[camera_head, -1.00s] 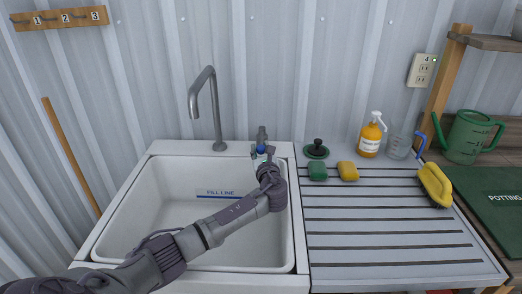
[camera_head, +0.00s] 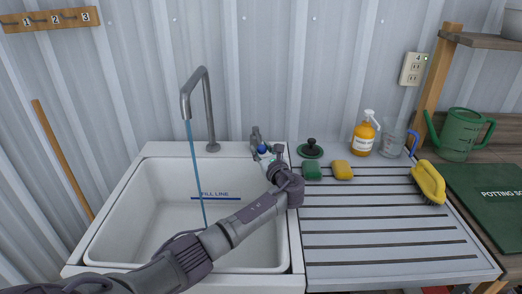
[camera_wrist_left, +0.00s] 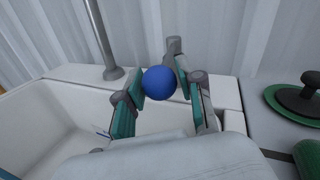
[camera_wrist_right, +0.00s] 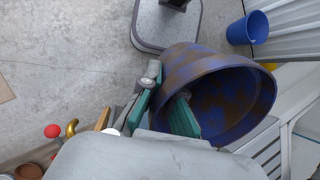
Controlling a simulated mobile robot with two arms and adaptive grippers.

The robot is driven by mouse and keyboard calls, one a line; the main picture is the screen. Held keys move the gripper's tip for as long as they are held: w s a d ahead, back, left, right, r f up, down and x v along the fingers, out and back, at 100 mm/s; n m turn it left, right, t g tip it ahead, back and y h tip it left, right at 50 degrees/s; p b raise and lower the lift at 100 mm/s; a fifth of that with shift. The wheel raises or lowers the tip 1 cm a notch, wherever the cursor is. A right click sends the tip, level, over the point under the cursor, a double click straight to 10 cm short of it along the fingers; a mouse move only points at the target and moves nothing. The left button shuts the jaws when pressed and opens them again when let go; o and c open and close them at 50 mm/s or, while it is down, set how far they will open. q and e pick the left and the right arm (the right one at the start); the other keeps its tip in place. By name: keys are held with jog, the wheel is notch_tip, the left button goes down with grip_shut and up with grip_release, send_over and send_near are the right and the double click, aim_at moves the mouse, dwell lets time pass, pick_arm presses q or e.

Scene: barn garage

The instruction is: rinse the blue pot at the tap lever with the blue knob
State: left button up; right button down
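The tap lever's blue knob (camera_head: 262,148) is at the sink's back right corner. My left gripper (camera_head: 265,156) is shut on it; in the left wrist view the blue knob (camera_wrist_left: 159,83) sits between the two finger pads. Blue water runs from the grey tap spout (camera_head: 186,105) into the white sink (camera_head: 130,215). The blue pot (camera_wrist_right: 225,95) shows only in the right wrist view, tilted with its mouth facing right, brown dirt patches inside and out. My right gripper (camera_wrist_right: 163,112) is shut on its wall, away from the sink basin.
A blue bucket (camera_wrist_right: 240,32) stands on the floor near the pot.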

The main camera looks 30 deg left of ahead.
pick_arm(q)
jog(key=shift+o, duration=1.3)
jog(key=shift+s+d, duration=0.1)
jog(key=v, duration=0.7)
jog(key=shift+d, duration=0.15)
